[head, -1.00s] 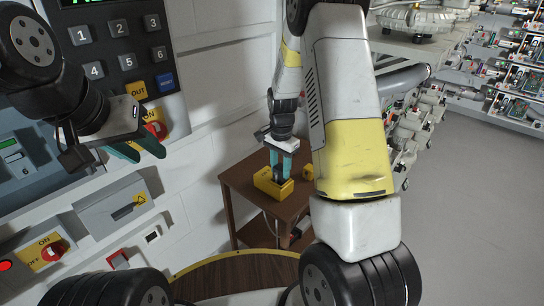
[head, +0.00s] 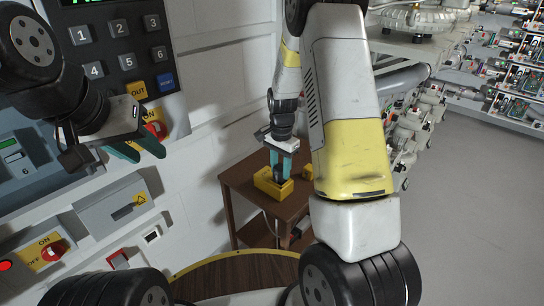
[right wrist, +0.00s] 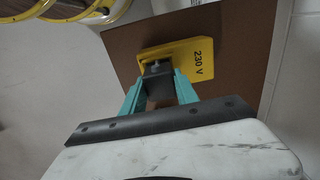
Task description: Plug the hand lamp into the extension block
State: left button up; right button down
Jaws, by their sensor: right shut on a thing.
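The yellow extension block (head: 267,188) lies on a small brown table in the head view. In the right wrist view the block (right wrist: 196,58) shows the marking 230 V. My right gripper (head: 281,171) points down at the block and is shut on a dark plug (right wrist: 158,84). The plug's far end meets or overlaps the block's socket area; I cannot tell how deep it sits. My left gripper (head: 146,150) is open and empty beside the wall panel, far from the block. A small yellow thing (head: 307,171), partly behind my arm, may be the hand lamp.
The brown table (head: 240,190) stands against the white wall. A control panel with a keypad (head: 118,52) and switches fills the left. Shelves with machines (head: 420,120) stand behind on the right. Grey floor (head: 470,220) is clear at the right.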

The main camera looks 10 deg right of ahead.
jog(key=shift+f, duration=0.8)
dwell(0.4)
jog(key=c, duration=0.9)
grip_release()
jog(key=shift+o, duration=0.2)
jog(key=shift+r, duration=0.15)
notch_tip(320, 180, up, 8)
jog(key=s+a+r+n+t+y, duration=0.1)
jog(key=s+r+n+t, duration=0.15)
jog(key=s+r, duration=0.55)
jog(key=s+r+n+t+y, duration=0.1)
jog(key=s+r+n, duration=0.35)
jog(key=r, duration=0.55)
jog(key=s+a+r+n+t, duration=0.1)
jog(key=s+r+n+t, duration=0.1)
jog(key=s, duration=0.9)
jog(key=shift+s+r+n+t, duration=0.4)
jog(key=shift+r+n, duration=0.25)
jog(key=shift+n, duration=0.35)
